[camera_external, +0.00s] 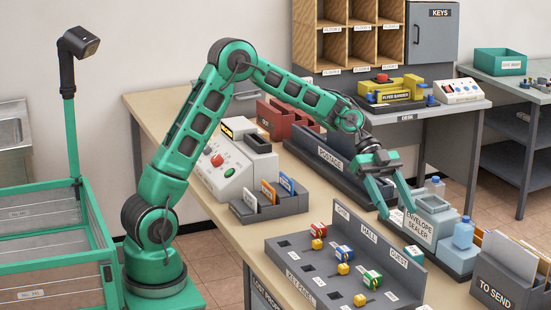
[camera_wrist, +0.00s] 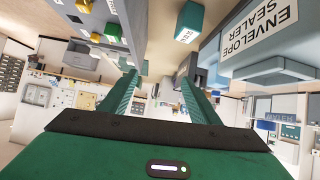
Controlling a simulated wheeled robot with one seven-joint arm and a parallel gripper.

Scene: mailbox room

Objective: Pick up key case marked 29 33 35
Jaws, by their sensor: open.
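A small teal key case (camera_external: 414,252) with a white label lies on the table between the key panel and the envelope sealer. In the wrist view a teal case (camera_wrist: 188,22) with a white label shows at the top, beyond my right finger; its small marking is not clearly readable. My gripper (camera_external: 397,210) is open and empty, fingers pointing down, above and behind the case, close to the envelope sealer (camera_external: 432,215). In the wrist view the gripper (camera_wrist: 158,80) has its two green fingers apart with nothing between them.
The key panel (camera_external: 283,270) holds several coloured key cases, with an upright label wall behind it. A blue bottle (camera_external: 463,235) stands beside the sealer. The "TO SEND" box (camera_external: 500,285) is at the right. The dark "POSTAGE" rack (camera_external: 325,160) lies behind.

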